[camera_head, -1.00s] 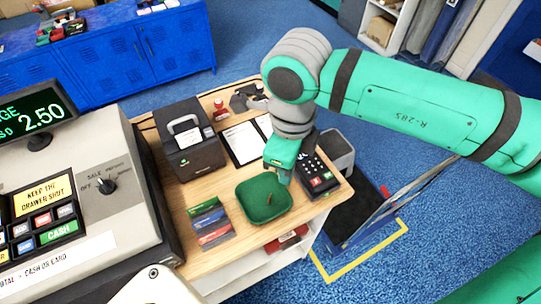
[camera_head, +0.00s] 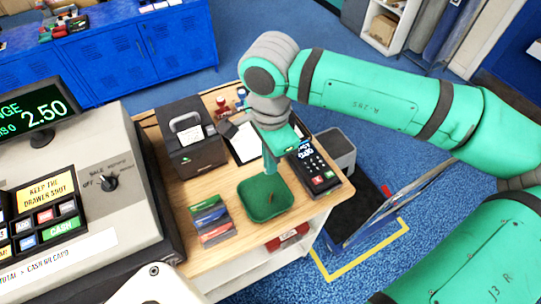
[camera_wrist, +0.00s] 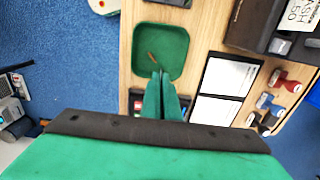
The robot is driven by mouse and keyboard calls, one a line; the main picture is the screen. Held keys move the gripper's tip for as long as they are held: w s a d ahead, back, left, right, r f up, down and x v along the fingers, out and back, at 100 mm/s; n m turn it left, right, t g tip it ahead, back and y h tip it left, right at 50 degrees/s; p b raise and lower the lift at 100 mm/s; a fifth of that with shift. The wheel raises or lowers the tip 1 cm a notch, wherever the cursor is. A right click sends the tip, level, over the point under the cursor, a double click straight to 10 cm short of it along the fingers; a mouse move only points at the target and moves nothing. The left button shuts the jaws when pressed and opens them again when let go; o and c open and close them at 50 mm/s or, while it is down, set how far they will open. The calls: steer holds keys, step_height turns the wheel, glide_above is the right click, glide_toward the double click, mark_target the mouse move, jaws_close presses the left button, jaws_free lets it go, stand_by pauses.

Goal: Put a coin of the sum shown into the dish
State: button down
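The green dish (camera_head: 246,208) lies on the wooden counter; it also shows in the wrist view (camera_wrist: 172,38). A small, thin brown thing (camera_wrist: 152,57) lies inside it; I cannot tell whether it is a coin. The till display (camera_head: 38,110) reads 2.50, with its upper word partly cut off. My gripper (camera_head: 270,172) points down at the dish's back edge. In the wrist view its fingers (camera_wrist: 160,74) are together at the dish's near rim, with nothing visible between them. No other loose coin can be made out.
The card terminal (camera_head: 318,172) stands just right of the dish, and a stack of coloured cards (camera_head: 211,222) lies left of it. A black printer (camera_head: 193,138), a clipboard (camera_wrist: 225,78) and stamps (camera_wrist: 285,80) are behind. The grey till (camera_head: 110,135) fills the left.

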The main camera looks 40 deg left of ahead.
steer(key=shift+f, duration=2.1)
steer(key=c, duration=2)
jaws_free()
step_height(320, 180, up, 11)
steer(key=shift+f, duration=0.1)
